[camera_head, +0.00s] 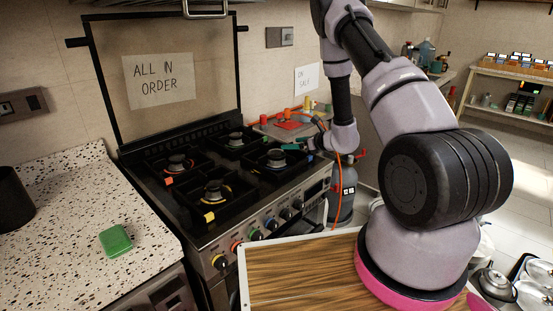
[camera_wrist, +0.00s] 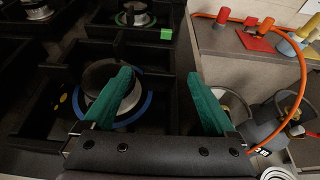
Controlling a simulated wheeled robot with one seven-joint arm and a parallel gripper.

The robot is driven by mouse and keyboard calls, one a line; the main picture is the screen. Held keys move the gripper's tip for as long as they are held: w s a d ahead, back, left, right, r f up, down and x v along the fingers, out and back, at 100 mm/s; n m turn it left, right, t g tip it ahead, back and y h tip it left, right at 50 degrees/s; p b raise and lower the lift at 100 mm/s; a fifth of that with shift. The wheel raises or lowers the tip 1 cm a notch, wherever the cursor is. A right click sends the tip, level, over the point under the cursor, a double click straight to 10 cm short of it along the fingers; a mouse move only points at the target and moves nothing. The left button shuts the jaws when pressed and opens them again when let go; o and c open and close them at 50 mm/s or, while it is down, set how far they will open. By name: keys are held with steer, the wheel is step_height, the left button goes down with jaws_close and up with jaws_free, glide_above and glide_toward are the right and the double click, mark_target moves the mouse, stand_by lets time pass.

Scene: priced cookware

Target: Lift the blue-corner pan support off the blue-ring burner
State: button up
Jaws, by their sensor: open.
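The blue-ring burner (camera_wrist: 100,82) is at the front right of the stove, with a round dark cap and a blue ring; it also shows in the head view (camera_head: 277,159). Its black pan support (camera_head: 270,179) stands around it and shows in part in the wrist view (camera_wrist: 157,60). I cannot make out its blue corner. My gripper (camera_wrist: 158,73) is open with green fingers. In the wrist view, the left finger overlaps the burner's right side and the right finger lies beyond the stove's right edge. The support's right side shows between them. I cannot tell the height or any contact.
Other burners have yellow (camera_head: 216,193), orange (camera_head: 176,163) and green (camera_head: 236,138) marks. An orange hose (camera_wrist: 302,70) runs right of the stove to a gas cylinder (camera_head: 343,198). A low shelf with coloured valves (camera_wrist: 250,45) stands behind. A green sponge (camera_head: 115,240) lies on the left counter.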

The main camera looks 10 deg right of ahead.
steer(key=shift+w+a+f, duration=0.1)
steer(key=shift+w+a, duration=0.1)
steer(key=shift+w, duration=0.1)
jaws_close()
